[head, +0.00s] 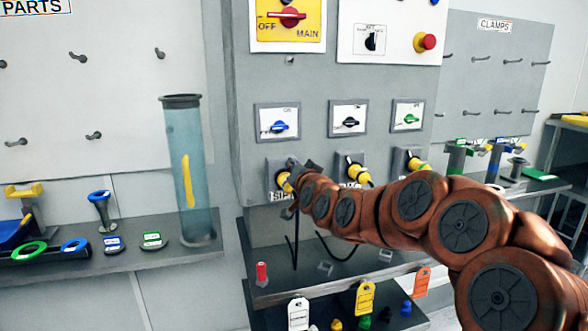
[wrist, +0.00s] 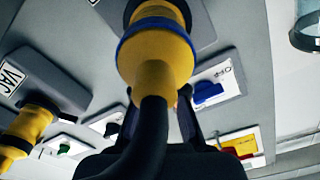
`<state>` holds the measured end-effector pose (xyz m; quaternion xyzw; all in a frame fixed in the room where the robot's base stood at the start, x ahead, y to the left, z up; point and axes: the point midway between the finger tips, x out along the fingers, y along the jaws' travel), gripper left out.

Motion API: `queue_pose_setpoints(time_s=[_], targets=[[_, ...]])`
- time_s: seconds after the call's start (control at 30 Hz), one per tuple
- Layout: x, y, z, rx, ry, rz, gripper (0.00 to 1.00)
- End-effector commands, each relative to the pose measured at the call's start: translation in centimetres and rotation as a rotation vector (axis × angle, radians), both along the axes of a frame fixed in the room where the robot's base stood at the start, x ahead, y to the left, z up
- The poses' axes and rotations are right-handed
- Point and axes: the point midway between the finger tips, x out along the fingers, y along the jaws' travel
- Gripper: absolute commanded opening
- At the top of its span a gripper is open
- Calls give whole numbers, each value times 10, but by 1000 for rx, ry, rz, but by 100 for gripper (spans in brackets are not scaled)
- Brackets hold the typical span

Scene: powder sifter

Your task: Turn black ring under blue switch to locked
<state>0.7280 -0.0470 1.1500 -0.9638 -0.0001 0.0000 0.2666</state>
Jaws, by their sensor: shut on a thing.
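The blue switch (head: 279,127) sits on a white plate on the grey cabinet; it also shows in the wrist view (wrist: 207,92). Below it, a yellow plug (head: 284,181) with a blue band sits at the socket above a "SI…" label. In the wrist view the plug (wrist: 155,62) fills the middle, its black cable hanging toward me. A dark ring (wrist: 202,22) shows around its panel end, partly hidden by the plug. My gripper (head: 297,172) is at this plug and shut on it. Its dark fingers (wrist: 165,112) lie on both sides; the exact contact is hidden.
To the right are a black switch (head: 347,122) and a green switch (head: 409,119), each above another yellow plug (head: 356,171). Above is the yellow main switch plate (head: 289,30). A tall clear tube (head: 188,170) stands on the left shelf. A lower shelf holds tags and small parts.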

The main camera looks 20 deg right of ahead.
Motion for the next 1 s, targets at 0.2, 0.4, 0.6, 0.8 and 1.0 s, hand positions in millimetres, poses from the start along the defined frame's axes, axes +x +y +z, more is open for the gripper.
queue_pose_setpoints(time_s=[0.2, 0.4, 0.6, 0.8, 1.0], targets=[[0, 1, -1, 0, 2, 1, 0], [0, 0, 0, -1, 1, 1, 28], [0, 0, 0, -1, 0, 0, 35], [-1, 0, 0, -1, 0, 0, 35], [-14, -1, 2, 0, -3, -2, 35]])
